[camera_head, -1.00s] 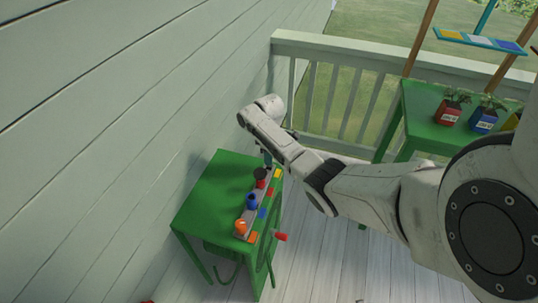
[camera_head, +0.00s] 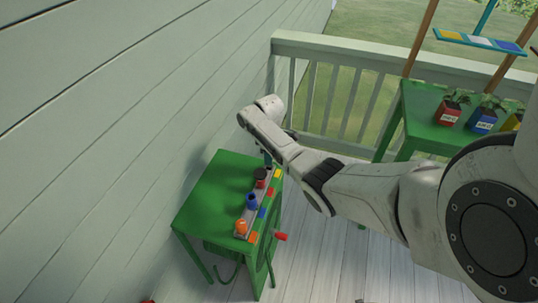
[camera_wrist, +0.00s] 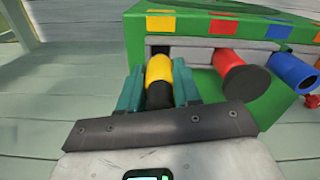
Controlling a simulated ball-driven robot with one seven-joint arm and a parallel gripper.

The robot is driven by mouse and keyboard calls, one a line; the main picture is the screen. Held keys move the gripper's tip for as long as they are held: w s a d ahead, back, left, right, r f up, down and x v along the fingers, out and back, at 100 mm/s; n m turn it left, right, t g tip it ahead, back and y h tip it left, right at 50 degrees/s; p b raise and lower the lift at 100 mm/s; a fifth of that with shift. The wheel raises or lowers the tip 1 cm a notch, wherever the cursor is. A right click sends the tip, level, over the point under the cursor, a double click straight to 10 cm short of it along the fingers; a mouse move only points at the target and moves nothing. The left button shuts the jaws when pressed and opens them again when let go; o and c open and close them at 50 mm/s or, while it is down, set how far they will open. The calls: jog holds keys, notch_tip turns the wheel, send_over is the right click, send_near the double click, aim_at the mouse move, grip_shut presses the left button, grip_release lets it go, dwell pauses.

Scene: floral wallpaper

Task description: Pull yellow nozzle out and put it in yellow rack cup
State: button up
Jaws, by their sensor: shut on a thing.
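The yellow nozzle (camera_wrist: 158,71), with a black end toward the camera, lies between the teal fingers of my gripper (camera_wrist: 159,84) in the wrist view. My gripper is shut on it. Its far end is at the grey strip (camera_wrist: 190,52) on the green table; I cannot tell if it is still seated. In the head view my gripper (camera_head: 268,160) is at the strip's far end, and the arm hides the yellow nozzle. A yellow label (camera_head: 277,174) marks that end. I cannot make out a yellow rack cup.
A red nozzle (camera_wrist: 238,75) and a blue nozzle (camera_wrist: 291,72) stand beside the held one. An orange nozzle (camera_head: 241,226) is at the near end. A red knob (camera_head: 281,237) sticks out of the green table (camera_head: 205,200). A plant table (camera_head: 425,130) and colour-marked shelf (camera_head: 480,40) stand back right.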

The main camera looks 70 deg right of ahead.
jog(key=shift+f+b, duration=1.15)
jog(key=shift+f, duration=0.4)
jog(key=o, duration=1.1)
jog(key=shift+o, duration=0.2)
notch_tip(320, 180, up, 11)
jog(key=shift+f, duration=0.1)
jog(key=w+a+f+t, duration=0.1)
jog(key=w+a+f, duration=0.15)
jog(key=a, duration=0.55)
jog(key=w+a+f+t, duration=0.1)
jog(key=w+a, duration=0.2)
jog(key=a, duration=0.4)
jog(key=s+a+m+t, duration=0.1)
jog(key=s+a+m, duration=0.15)
jog(key=a, duration=1.15)
jog(key=s+a+r+t, duration=0.2)
jog(key=s+a+r, duration=0.3)
jog(key=s+a, duration=0.4)
jog(key=s+d+f+g, duration=0.1)
jog(key=s+f+g, duration=0.1)
jog(key=s, duration=0.3)
jog(key=s+d+f+m+g, duration=0.1)
jog(key=s+f+g, duration=0.1)
jog(key=s+f, duration=0.2)
jog(key=shift+s+d+f, duration=0.15)
jog(key=shift+s+d, duration=0.2)
jog(key=shift+s, duration=0.8)
